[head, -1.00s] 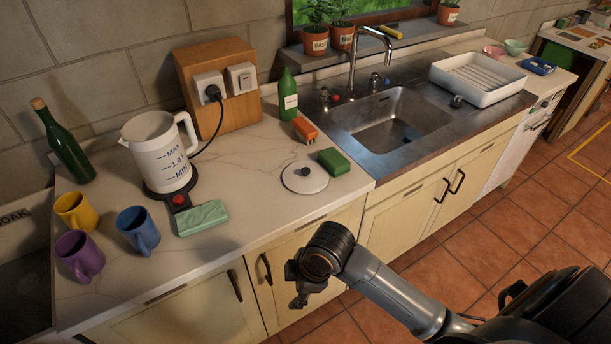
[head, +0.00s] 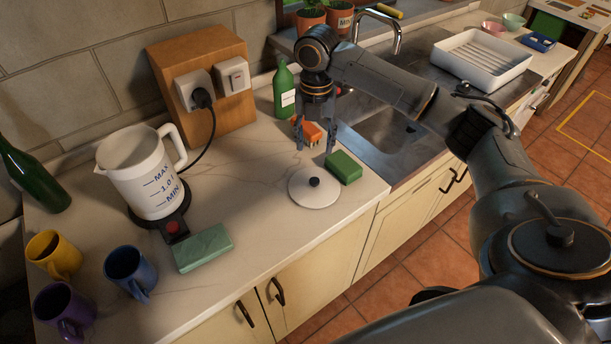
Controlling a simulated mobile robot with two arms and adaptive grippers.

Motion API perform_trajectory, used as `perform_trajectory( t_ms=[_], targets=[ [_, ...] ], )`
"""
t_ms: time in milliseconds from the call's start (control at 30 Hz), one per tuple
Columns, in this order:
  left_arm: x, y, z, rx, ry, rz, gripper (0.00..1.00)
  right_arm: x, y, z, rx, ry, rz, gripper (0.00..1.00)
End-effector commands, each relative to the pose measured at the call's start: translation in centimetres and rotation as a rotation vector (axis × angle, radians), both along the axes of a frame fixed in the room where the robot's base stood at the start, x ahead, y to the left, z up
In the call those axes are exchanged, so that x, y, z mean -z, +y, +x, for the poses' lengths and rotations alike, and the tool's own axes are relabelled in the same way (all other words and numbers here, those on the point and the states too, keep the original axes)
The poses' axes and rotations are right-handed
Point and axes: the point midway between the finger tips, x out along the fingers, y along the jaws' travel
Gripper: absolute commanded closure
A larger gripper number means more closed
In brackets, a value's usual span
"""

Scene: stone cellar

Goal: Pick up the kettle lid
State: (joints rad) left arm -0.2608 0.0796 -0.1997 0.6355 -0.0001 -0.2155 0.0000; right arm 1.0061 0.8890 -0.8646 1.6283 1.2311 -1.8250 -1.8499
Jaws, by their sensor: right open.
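The kettle lid (head: 314,193), a white disc with a black knob, lies on the counter near its front edge. The white kettle (head: 143,172) stands upright and lidless on its black base at the left. My right gripper (head: 315,147) points down with its fingers apart, behind the lid and above the counter. An orange brush (head: 309,132) shows between and behind the fingers; I cannot tell whether they touch it. The lid is apart from the gripper. My left gripper is not in view.
A green sponge (head: 344,168) lies close to the lid's right. A green bottle (head: 284,92) stands just left of my right gripper. A pale green block (head: 204,248) and several mugs (head: 130,272) are at the left. The sink (head: 388,130) is at the right.

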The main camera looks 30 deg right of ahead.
Motion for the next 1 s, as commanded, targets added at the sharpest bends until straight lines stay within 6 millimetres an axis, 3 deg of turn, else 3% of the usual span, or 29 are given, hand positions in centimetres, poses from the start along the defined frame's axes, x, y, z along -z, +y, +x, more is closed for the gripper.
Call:
perform_trajectory(
  t_ms=[200, 333, 467, 600, 700, 833, 1000],
  targets=[
    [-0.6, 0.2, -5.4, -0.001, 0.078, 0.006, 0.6, 4.3, 0.0, -0.2, 0.001, 0.006, -0.001, 0.49],
    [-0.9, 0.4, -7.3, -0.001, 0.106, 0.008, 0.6, 6.4, 0.0, -0.1, 0.002, 0.003, -0.001, 0.49],
    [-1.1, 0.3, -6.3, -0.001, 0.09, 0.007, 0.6, 7.6, 0.1, -0.1, 0.001, 0.001, 0.0, 0.49],
    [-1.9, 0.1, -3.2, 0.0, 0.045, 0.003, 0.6, 8.5, 0.1, 0.0, 0.001, 0.003, 0.0, 0.49],
    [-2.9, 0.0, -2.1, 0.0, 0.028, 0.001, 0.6, 9.9, 0.1, 0.2, 0.002, 0.004, 0.0, 0.49],
    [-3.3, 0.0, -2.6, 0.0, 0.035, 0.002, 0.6, 11.9, 0.1, 0.3, 0.001, 0.002, -0.001, 0.49],
    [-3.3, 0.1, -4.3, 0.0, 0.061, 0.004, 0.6, 13.0, 0.1, 0.3, 0.001, -0.001, -0.001, 0.49]
  ],
)
